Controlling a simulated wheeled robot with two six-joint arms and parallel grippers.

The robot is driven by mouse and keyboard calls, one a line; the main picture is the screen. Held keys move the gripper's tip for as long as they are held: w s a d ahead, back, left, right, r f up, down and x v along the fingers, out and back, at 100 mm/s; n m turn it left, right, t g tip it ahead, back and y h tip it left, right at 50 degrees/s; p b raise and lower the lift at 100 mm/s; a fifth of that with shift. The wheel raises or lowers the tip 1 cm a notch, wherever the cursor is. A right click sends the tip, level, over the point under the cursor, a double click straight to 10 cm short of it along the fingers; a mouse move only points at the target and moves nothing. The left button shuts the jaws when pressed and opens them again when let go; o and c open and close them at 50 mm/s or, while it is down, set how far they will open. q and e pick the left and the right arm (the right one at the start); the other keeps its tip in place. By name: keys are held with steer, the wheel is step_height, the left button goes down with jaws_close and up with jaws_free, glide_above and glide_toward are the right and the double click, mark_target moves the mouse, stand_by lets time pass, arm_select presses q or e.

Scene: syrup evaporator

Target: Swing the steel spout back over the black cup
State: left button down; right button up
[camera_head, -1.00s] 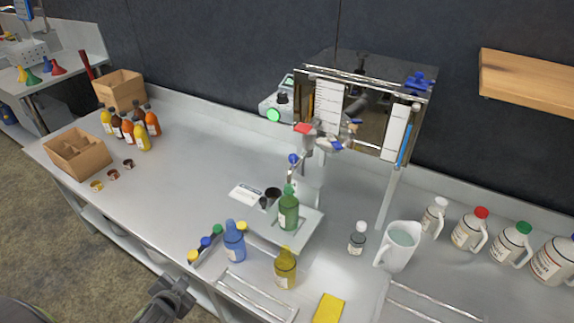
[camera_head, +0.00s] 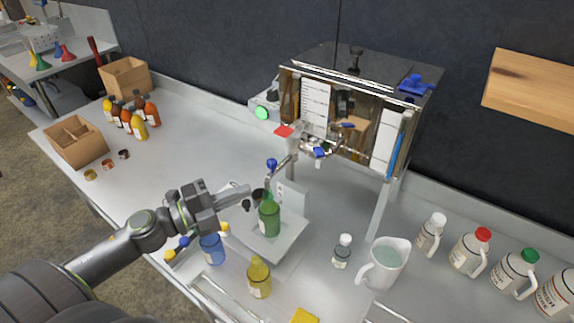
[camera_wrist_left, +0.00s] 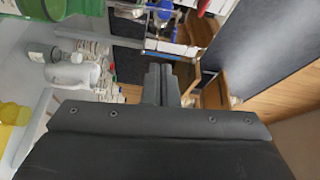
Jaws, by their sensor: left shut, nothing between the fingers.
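The steel spout (camera_head: 270,178) slopes down from the evaporator's front in the head view, with a blue-knobbed valve (camera_head: 271,163) beside it. Its lower end is just above a green bottle (camera_head: 269,217) on a small steel stand (camera_head: 286,238). The black cup (camera_head: 257,194) is just left of the spout's end and partly hidden by the bottle. My left gripper (camera_head: 247,190) is shut and empty, its tips close to the left of the cup; contact cannot be told. In the left wrist view, the shut fingers (camera_wrist_left: 161,82) show with the green bottle (camera_wrist_left: 70,8) at upper left. My right gripper is out of view.
A blue bottle (camera_head: 211,249) and a yellow bottle (camera_head: 259,278) stand near the front edge, close to my left arm.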

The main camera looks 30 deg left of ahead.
mark_target(281, 165)
arm_select(q)
steer(key=s+d+r+p+x, duration=0.1)
steer(key=p+x, duration=0.5)
steer(key=x, duration=0.4)
steer(key=shift+m+h, duration=0.3)
steer(key=shift+m, duration=0.1)
steer(key=a, duration=0.1)
steer(key=w+a+b, duration=0.1)
steer(key=a+f, duration=0.1)
steer(key=a, duration=0.1)
steer(key=shift+w+b, duration=0.25)
steer(key=shift+b, duration=0.05)
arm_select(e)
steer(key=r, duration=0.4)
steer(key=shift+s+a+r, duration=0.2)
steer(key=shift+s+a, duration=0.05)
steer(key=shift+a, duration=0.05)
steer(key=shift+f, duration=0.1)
